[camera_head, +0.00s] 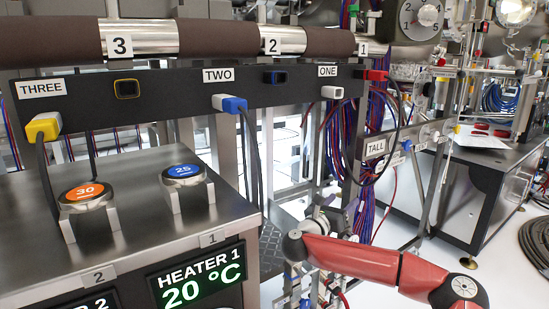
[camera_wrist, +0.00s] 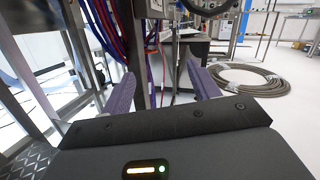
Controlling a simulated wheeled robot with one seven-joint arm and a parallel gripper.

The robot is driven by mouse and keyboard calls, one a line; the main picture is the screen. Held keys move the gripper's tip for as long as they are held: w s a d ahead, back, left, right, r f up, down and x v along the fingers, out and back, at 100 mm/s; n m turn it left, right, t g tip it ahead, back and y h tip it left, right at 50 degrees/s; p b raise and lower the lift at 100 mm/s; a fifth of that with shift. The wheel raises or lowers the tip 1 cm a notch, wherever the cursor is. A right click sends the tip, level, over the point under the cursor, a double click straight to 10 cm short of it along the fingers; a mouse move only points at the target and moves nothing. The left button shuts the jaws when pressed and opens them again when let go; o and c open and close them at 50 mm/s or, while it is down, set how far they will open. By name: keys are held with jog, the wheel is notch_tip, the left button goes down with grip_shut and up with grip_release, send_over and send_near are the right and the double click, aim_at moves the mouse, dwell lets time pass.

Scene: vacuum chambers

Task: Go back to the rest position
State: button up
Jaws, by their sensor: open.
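My gripper (camera_wrist: 161,72) shows in the wrist view, its two purple fingers spread wide apart with nothing between them. Beyond the fingers are red and blue cable bundles, a metal post and the pale floor. My fingers cannot be made out clearly in that view.
A steel bench (camera_head: 130,215) with an orange disc (camera_head: 86,191) and a blue disc (camera_head: 183,171) stands at left. Above is a black bar (camera_head: 180,92) with yellow, blue, white and red plugs. A coiled hose (camera_wrist: 255,80) lies on open floor at right.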

jog(key=a+r+n+t+y, duration=0.2)
jog(key=a+n+t+y, duration=0.2)
jog(key=a+n+y, duration=0.35)
jog(key=a+r+n+t+y, duration=0.3)
jog(key=a+n+y, duration=0.2)
jog(key=a+n, duration=0.5)
jog(key=s+a+f+n+g+y, duration=0.55)
jog(key=s+a+n+y, duration=0.35)
jog(key=n, duration=0.7)
jog(key=s+d+n+g+h, duration=0.2)
jog(key=s+d, duration=0.5)
jog(key=s, duration=0.4)
jog(key=s+d+n+g+h, duration=0.3)
jog(key=s+d, duration=0.5)
jog(key=s, duration=0.4)
jog(key=s+d+f+n+g+h, duration=0.1)
jog(key=s+d+n+g+h, duration=0.2)
jog(key=s+d, duration=0.4)
jog(key=s+n+g+p, duration=0.1)
jog(key=s+g, duration=0.1)
jog(key=s, duration=0.3)
jog(key=shift+d+g, duration=0.35)
jog(key=shift+d, duration=0.05)
